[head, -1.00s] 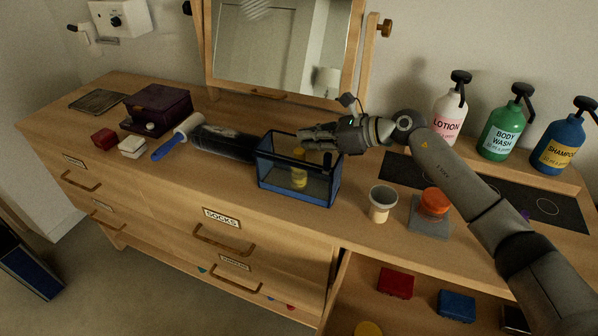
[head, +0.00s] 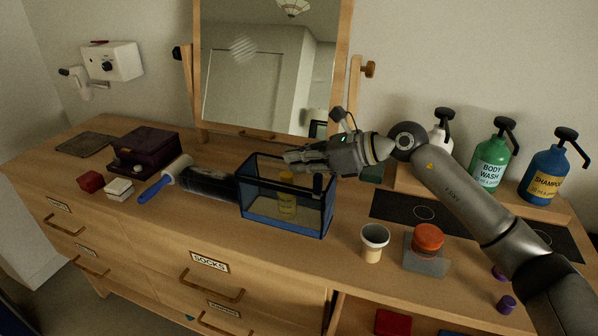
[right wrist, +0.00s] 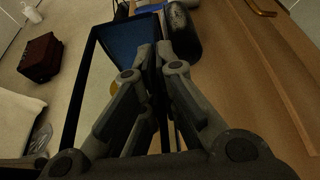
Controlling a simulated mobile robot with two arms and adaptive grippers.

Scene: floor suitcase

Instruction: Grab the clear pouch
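The clear pouch (head: 262,222) is a see-through box shape with dark blue edges, standing upright on the dresser top. A yellow bottle (head: 287,203) shows inside it. My right gripper (head: 290,160) is at the pouch's upper rim, reaching in from the right. In the right wrist view, its fingers (right wrist: 157,50) come close together on either side of the pouch's thin dark edge and look shut on it. The pouch's blue inside (right wrist: 125,42) shows to the left of the fingers there. My left gripper is not in view.
A dark cylinder (head: 209,184) and a lint roller (head: 164,182) lie left of the pouch. A cup (head: 374,240) and an orange-lidded jar (head: 428,238) stand to its right. The mirror (head: 270,70) rises behind. Pump bottles stand at the back right.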

